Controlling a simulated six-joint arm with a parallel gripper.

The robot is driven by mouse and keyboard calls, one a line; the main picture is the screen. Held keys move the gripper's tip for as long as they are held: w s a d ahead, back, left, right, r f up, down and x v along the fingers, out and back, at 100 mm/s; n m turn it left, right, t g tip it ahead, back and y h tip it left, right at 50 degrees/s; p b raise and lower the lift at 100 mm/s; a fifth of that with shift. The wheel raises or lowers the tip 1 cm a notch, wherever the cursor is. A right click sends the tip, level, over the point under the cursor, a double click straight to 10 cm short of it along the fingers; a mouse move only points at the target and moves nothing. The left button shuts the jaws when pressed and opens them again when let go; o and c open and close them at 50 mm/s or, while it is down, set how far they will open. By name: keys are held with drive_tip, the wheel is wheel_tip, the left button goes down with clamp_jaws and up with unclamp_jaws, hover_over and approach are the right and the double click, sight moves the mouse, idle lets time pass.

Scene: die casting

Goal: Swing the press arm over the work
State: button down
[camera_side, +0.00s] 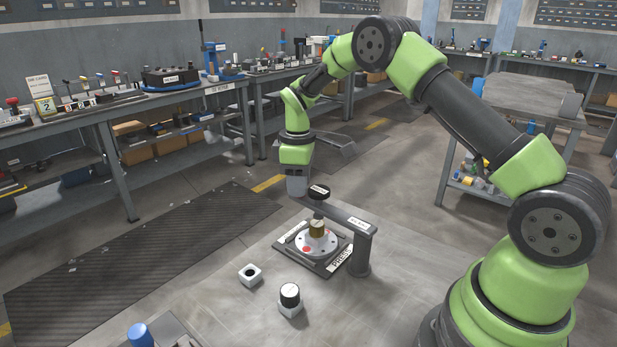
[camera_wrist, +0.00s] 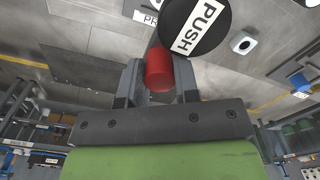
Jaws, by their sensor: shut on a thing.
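The press arm (camera_side: 340,212) is a grey bar reaching left from a dark post (camera_side: 361,255). It carries a black round PUSH knob (camera_side: 319,190), which also shows large in the wrist view (camera_wrist: 194,24). The work, a brass cylinder (camera_side: 317,229) on a white round disc (camera_side: 313,244), stands on the dark PRESS plate (camera_side: 335,260). In the side view, the knob appears above the brass cylinder. My gripper (camera_side: 297,188) is at the bar's free end. In the wrist view its fingers are shut on a red cylindrical handle (camera_wrist: 159,70); the side view hides this handle.
A blue-topped object (camera_side: 140,335) is at the lower edge. The table has free room around them. Workbenches line the back wall.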

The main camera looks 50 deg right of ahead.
drive_tip(key=shift+a+n, duration=0.4)
drive_tip(key=shift+a, duration=0.2)
drive_tip(key=c, duration=0.8)
unclamp_jaws()
drive_tip(key=shift+c, duration=0.2)
drive_tip(key=shift+r, duration=0.1)
wheel_tip(320, 180, up, 10)
drive_tip(key=shift+f, duration=0.1)
